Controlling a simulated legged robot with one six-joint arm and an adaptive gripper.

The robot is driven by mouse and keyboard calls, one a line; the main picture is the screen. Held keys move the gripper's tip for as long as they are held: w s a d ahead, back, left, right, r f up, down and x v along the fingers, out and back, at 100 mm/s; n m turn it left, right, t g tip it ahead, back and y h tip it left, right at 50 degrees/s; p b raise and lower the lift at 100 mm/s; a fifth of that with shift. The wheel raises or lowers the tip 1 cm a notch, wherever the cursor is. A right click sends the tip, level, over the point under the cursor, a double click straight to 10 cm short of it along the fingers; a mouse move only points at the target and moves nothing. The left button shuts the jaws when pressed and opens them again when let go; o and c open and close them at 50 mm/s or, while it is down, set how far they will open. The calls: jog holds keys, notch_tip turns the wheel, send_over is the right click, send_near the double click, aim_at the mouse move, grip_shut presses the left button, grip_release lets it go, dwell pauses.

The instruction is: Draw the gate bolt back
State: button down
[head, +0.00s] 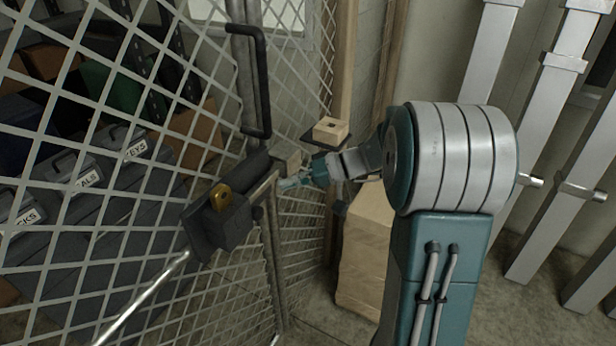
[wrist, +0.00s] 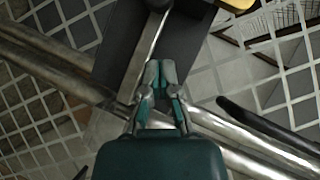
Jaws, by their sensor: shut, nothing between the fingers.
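A mesh gate (head: 100,80) fills the left of the head view. It carries a dark lock box (head: 228,222) with a brass piece (head: 221,196) on it, and a black pull handle (head: 263,85) above. A bright silver rod (head: 145,298) slants down-left from the box; I cannot tell whether it is the bolt. My gripper (head: 285,184) is to the right of the box, by the gate's edge. In the wrist view my gripper (wrist: 161,70) is shut and empty in front of a dark plate (wrist: 122,45) with a thin metal strip. Contact is unclear.
Behind the mesh are dark labelled cases (head: 130,150) and shelving. A cardboard box (head: 368,250) stands below my arm, and a small wooden block (head: 330,130) sits on a dark ledge. Metal posts (head: 545,140) lean at the right. Metal tubes (wrist: 235,135) cross the wrist view.

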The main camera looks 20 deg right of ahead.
jog(key=a, duration=0.1)
jog(key=a+f, duration=0.1)
jog(key=a, duration=0.1)
jog(key=s+a+f, duration=0.1)
jog(key=shift+s+a+f, duration=0.1)
jog(key=shift+a+f, duration=0.05)
jog(key=shift+a, duration=0.1)
jog(key=shift+s+a+f, duration=0.2)
jog(key=shift+s+a, duration=0.25)
jog(key=shift+a, duration=0.05)
jog(key=shift+w, duration=0.1)
